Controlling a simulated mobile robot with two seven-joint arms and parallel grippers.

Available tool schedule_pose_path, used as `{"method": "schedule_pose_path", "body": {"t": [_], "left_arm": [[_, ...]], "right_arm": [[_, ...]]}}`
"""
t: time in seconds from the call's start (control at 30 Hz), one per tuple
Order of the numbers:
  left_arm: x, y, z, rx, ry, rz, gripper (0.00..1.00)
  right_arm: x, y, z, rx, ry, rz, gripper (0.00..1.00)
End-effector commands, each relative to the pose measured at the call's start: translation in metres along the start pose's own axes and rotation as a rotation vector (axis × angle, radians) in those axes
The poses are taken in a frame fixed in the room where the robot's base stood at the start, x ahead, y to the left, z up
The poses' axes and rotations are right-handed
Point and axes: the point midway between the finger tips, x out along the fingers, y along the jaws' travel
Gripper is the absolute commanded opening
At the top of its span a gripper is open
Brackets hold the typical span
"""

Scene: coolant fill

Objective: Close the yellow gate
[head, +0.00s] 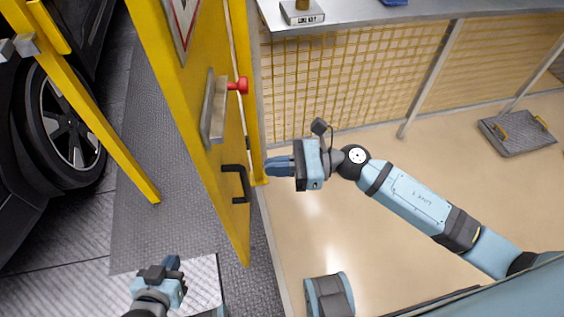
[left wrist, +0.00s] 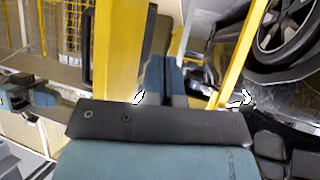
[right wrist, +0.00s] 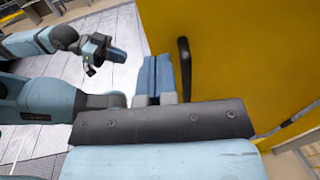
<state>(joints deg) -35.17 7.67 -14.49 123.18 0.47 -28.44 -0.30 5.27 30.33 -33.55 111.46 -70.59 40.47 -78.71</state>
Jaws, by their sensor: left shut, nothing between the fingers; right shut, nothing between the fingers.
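The yellow gate (head: 211,160) stands in the left-centre of the head view, with a black handle (head: 237,183) and a red knob (head: 238,86) beside a grey plate on it. My right gripper (head: 270,166) is shut and empty, just right of the handle. In the right wrist view its fingers (right wrist: 155,78) point up beside the black handle (right wrist: 184,68), apart from it as far as I can tell; the gate (right wrist: 240,60) fills the right. My left gripper (head: 172,265) is shut and empty, low at left. Its fingers (left wrist: 163,78) are right of the gate (left wrist: 118,55) in the left wrist view.
A yellow post (head: 254,120) stands right behind the gate. A car wheel (head: 65,125) and a slanted yellow bar (head: 100,130) are at left. A grey-topped bench (head: 400,12) with mesh is at the back.

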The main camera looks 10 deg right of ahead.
Motion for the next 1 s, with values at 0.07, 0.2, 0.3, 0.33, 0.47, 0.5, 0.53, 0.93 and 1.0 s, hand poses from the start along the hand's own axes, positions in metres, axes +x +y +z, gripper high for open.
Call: {"method": "schedule_pose_path", "body": {"t": [0.07, 0.2, 0.3, 0.33, 0.47, 0.5, 0.53, 0.93, 1.0], "left_arm": [[0.000, 0.000, 0.001, 0.001, -0.007, -0.001, 0.00], [0.000, -0.001, 0.003, -0.001, -0.015, -0.001, 0.00], [-0.001, -0.001, 0.002, -0.003, -0.015, -0.001, 0.00], [-0.001, -0.001, 0.001, -0.004, -0.015, -0.001, 0.00], [-0.002, -0.001, 0.001, -0.005, -0.016, -0.002, 0.00], [-0.002, -0.001, 0.001, -0.006, -0.016, -0.002, 0.00], [-0.002, -0.001, 0.001, -0.006, -0.017, -0.002, 0.00], [-0.001, -0.001, 0.002, -0.008, -0.018, -0.002, 0.00], [-0.001, -0.001, 0.002, -0.008, -0.018, -0.002, 0.00]], "right_arm": [[0.020, 0.000, 0.003, -0.001, -0.004, 0.001, 0.00], [0.050, 0.000, 0.003, 0.001, -0.005, 0.001, 0.00], [0.067, 0.000, 0.003, 0.002, -0.005, -0.001, 0.00], [0.071, 0.000, 0.003, 0.002, -0.004, 0.000, 0.00], [0.086, 0.000, 0.002, 0.002, -0.003, -0.001, 0.00], [0.089, 0.000, 0.002, 0.002, -0.003, -0.001, 0.00], [0.091, 0.000, 0.002, 0.002, -0.003, -0.001, 0.00], [0.094, 0.000, 0.001, 0.003, -0.002, -0.001, 0.00], [0.095, 0.000, 0.001, 0.003, -0.002, -0.002, 0.00]]}}
